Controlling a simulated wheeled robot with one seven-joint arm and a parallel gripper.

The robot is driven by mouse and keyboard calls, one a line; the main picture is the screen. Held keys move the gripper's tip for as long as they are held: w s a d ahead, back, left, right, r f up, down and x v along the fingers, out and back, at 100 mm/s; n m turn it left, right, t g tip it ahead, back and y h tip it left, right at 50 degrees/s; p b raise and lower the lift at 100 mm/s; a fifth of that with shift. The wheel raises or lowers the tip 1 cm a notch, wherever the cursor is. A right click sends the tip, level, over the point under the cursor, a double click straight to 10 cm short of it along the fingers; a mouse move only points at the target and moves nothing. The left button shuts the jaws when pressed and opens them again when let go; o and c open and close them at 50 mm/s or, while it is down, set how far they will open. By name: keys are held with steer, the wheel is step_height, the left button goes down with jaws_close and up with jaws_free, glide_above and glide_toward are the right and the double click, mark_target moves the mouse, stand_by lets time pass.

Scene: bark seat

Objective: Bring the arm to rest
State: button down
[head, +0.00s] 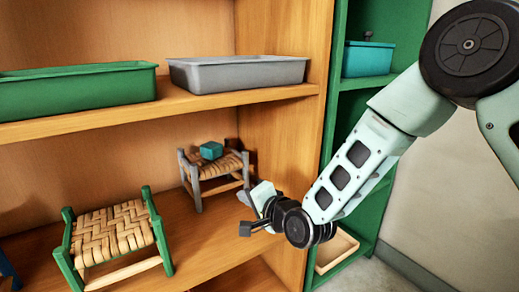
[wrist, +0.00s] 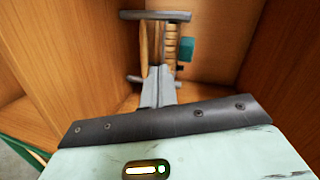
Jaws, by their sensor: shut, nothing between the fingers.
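My gripper (head: 245,197) reaches into the lower shelf bay from the right, in front of the grey woven stool (head: 222,166). In the wrist view my gripper (wrist: 159,84) is shut, its two grey fingers together with nothing between them. A teal block (head: 211,150) rests on the stool's woven seat, apart from my gripper. In the wrist view the grey stool (wrist: 155,16) lies just beyond the fingertips, with the teal block (wrist: 187,49) to their right. I cannot tell the exact gap between fingers and stool.
A green woven stool (head: 112,232) stands at the left on the lower shelf (head: 205,232). Above are a green tray (head: 80,95) and a grey tray (head: 238,75). A green cabinet at the right holds a teal lidded box (head: 367,59) and a tan tray (head: 336,250).

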steer(key=s+d+r+n+g+h, duration=0.1)
steer(key=s+d+n+g+h, duration=0.35)
steer(key=s, duration=0.65)
steer(key=s+d+r+n+g+h, duration=0.1)
steer(key=s+d+n+g+h, duration=0.15)
steer(key=s+d+n, duration=0.5)
steer(key=s+d+r+n+g+h, duration=0.1)
steer(key=s+d+n+g+h, duration=0.2)
steer(key=s+d, duration=0.8)
steer(key=s+a+r+p, duration=0.2)
steer(key=r+p, duration=1.6)
steer(key=s+a+r+g+p, duration=0.1)
steer(key=s+a+r+p, duration=0.1)
steer(key=r+p, duration=1.6)
steer(key=shift+r+g+y, duration=0.3)
steer(key=shift+y, duration=0.1)
steer(key=shift+a, duration=0.1)
